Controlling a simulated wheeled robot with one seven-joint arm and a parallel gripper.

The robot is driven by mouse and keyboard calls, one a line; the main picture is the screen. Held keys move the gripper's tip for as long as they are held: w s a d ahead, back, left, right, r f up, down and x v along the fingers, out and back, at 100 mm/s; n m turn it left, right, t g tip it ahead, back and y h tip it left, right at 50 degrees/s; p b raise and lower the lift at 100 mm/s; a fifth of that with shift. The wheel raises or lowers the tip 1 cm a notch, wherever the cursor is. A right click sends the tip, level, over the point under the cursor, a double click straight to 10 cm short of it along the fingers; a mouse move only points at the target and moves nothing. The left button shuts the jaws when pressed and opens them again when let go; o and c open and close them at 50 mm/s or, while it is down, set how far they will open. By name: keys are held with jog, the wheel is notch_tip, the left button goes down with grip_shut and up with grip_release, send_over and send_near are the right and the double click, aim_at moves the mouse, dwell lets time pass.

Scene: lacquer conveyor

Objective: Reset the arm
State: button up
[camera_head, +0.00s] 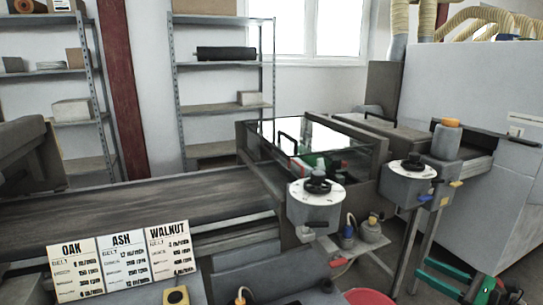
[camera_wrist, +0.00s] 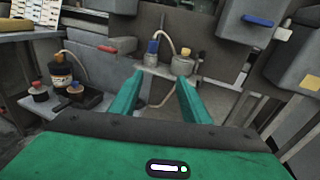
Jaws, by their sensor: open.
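My gripper (camera_wrist: 160,92) is in the wrist view with its two green fingers apart and nothing between them. Beyond the fingers are two small containers on a bracket, one with a blue top (camera_wrist: 152,52) and one with a yellow top (camera_wrist: 183,62). In the head view my green gripper (camera_head: 447,280) is at the lower right, partly cut off by the frame's bottom edge, below the machine's dial boxes.
A conveyor belt (camera_head: 130,205) runs to a glass-topped machine (camera_head: 310,135). Dial boxes (camera_head: 316,205) (camera_head: 408,185) stick out in front. A sign (camera_head: 120,262) reads OAK, ASH, WALNUT. A red round thing (camera_head: 368,297) is low in front. Bottles (camera_wrist: 65,78) stand at left in the wrist view.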

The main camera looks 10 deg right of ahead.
jog(key=s+a+f+n+g+y, duration=0.1)
jog(key=a+f+n+g, duration=0.2)
jog(key=a+n+g, duration=0.95)
jog(key=s+a+r+n+g+h, duration=0.1)
jog(key=s+a+r+n+h, duration=0.1)
jog(key=s+r+n+h, duration=0.2)
jog(key=s+a+r+n+g+h, duration=0.2)
jog(key=s+a+r+n+h, duration=0.1)
jog(key=s+r+n, duration=0.5)
jog(key=shift+s+r+h, duration=0.4)
jog(key=shift+s+r, duration=0.4)
jog(key=shift+r, duration=1.05)
jog(key=shift+w+f+g, duration=0.25)
jog(key=shift+w, duration=0.35)
